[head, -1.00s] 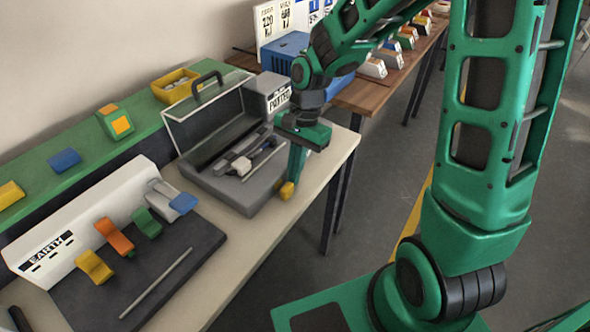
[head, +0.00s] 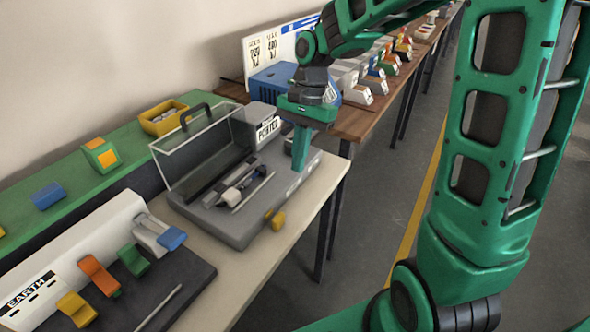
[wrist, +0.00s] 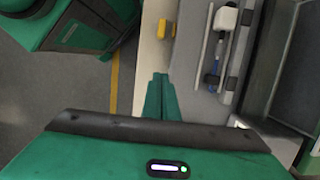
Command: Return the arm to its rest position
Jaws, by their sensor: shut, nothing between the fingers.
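My gripper (head: 299,168) is at the end of my green arm, fingers pointing down, over the right part of the open grey case (head: 225,228). Its fingers are together with nothing between them. In the wrist view the shut fingers (wrist: 161,84) lie over the edge between the case and the pale bench top. The case has a raised clear lid (head: 200,150) and holds tools (head: 238,187). A yellow latch (head: 277,219) sits at its front side and also shows in the wrist view (wrist: 162,28). I cannot tell whether the fingertips touch the case.
Left of the case stands a white EARTH unit (head: 75,255) with coloured levers on a dark mat. A green shelf (head: 70,200) runs behind. A grey box (head: 258,122) and a blue box (head: 272,82) stand at the back. Open floor (head: 375,215) lies right of the bench.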

